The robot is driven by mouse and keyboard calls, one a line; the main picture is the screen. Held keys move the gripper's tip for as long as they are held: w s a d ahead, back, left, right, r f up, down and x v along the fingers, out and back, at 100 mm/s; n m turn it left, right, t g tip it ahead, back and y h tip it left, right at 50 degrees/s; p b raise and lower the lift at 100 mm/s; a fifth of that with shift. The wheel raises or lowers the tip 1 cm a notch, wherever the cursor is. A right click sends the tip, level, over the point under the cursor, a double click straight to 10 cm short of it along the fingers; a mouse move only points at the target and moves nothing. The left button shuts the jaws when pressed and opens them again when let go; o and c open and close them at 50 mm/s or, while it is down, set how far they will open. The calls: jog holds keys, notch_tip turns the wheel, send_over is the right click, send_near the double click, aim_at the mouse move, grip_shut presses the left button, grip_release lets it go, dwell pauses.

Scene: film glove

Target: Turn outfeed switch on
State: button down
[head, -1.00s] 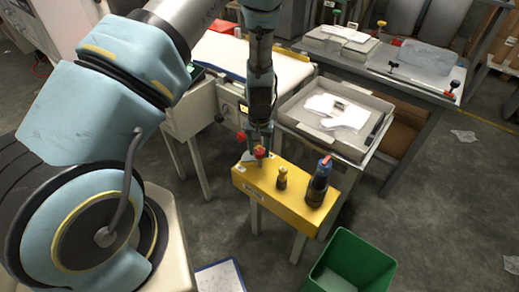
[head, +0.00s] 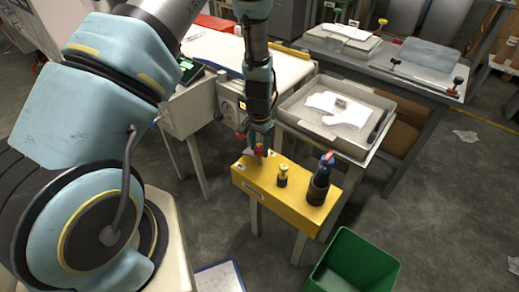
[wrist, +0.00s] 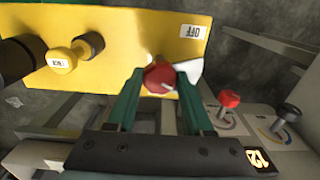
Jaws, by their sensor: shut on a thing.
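A yellow box (head: 265,184) on a stand carries a red knob (wrist: 160,78) near its left end in the head view. A white label reading OFF (wrist: 190,31) is on the box near the knob. My gripper (head: 262,140) reaches down over that end of the box. In the wrist view its two green fingers (wrist: 161,82) are shut on the red knob, one on each side. A pale piece (wrist: 189,70) shows just beside the knob, partly behind a finger. I cannot read any name marking this knob as the outfeed switch.
A yellow-topped post (head: 282,176) and a black holder (head: 318,190) stand on the box. A red knob (wrist: 229,98) and a black knob (wrist: 288,112) sit on the neighbouring machine. A grey tray (head: 300,117) with white gloves is behind; a green bin (head: 352,268) stands in front.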

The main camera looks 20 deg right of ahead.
jog(key=m+b, duration=0.1)
jog(key=m, duration=0.5)
jog(key=shift+w+m, duration=0.1)
jog(key=shift+m, duration=0.2)
jog(key=m, duration=0.6)
dwell(0.4)
jog(key=shift+c, duration=1.4)
grip_release()
notch_tip(320, 180, up, 11)
jog(key=b, duration=0.1)
jog(key=shift+f, duration=0.1)
